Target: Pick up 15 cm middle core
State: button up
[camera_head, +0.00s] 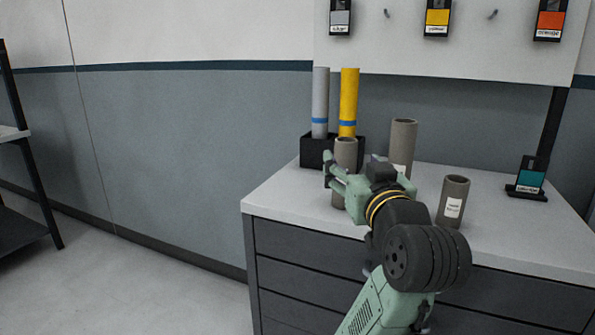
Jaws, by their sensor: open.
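Three hollow grey-brown cores stand upright on the white counter top. The left core (345,153) is partly hidden by my gripper. The taller-looking core (403,140) stands farther back, its lower part hidden behind my arm. The short right core (453,203) has a white label. The label text is too small to read, so I cannot tell for sure which is the 15 cm middle core. My gripper (332,172) is open and level with the left core's middle. The fingers overlap that core in view; I cannot tell whether they touch it.
A black holder (311,152) at the back left of the cabinet (300,250) holds a grey roll (320,103) and a yellow roll (349,104). A teal sample stand (529,178) is at the right. Colour samples hang on the wall board above. The front left counter is clear.

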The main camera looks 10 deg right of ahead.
aim_at(349, 155)
jog(key=shift+g+h, duration=0.3)
jog(key=w, duration=0.3)
jog(key=w+d+p, duration=0.1)
jog(key=w, duration=0.2)
jog(key=w+d+f+p, duration=0.1)
jog(key=w, duration=0.3)
jog(key=shift+c, duration=0.4)
jog(key=c, duration=1.2)
